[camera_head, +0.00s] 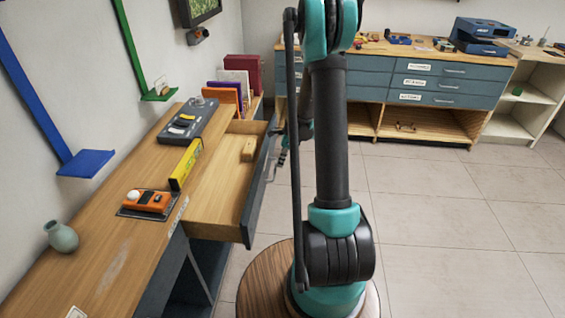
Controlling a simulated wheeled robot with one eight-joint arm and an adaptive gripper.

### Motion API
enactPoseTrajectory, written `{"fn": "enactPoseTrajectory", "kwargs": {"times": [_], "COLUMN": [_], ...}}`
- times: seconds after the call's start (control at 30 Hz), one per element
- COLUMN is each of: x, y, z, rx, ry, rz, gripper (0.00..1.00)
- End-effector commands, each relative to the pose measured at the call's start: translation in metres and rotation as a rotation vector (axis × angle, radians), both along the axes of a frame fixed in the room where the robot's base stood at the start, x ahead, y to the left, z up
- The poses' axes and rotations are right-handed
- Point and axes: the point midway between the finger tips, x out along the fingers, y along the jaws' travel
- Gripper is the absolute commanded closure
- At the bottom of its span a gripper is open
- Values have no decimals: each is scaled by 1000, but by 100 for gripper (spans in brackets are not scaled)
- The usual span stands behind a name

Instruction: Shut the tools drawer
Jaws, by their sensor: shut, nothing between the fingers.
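A wooden drawer (216,208) stands pulled out from the desk on the left, with its dark blue-grey front panel (258,190) facing right. Its label is not visible, so I cannot tell from here whether it is marked for tools. A small light wooden block (249,149) lies inside near the far end. My gripper (281,160) is shut and empty, just right of the front panel near its far end. I cannot tell whether it touches the panel. My own arm hides part of the view behind it.
The desk top (110,255) holds an orange device (148,200), a yellow level (186,165), a grey control box (188,121) and a green vase (61,236). Books stand behind. A blue drawer cabinet (440,85) lines the back wall. The tiled floor (460,220) at right is clear.

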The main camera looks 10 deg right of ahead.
Motion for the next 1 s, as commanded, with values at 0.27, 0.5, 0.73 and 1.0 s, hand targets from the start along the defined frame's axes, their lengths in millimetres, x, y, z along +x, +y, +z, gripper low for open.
{"fn": "enactPoseTrajectory", "kwargs": {"times": [0.27,0.5,0.73,1.0], "x": [14,36,55,71], "y": [40,97,148,187], "z": [0,0,0,0], "rx": [1,1,1,0], "ry": [-1,0,-1,-1], "rz": [6,7,5,3], "gripper": [100,100,100,100]}}
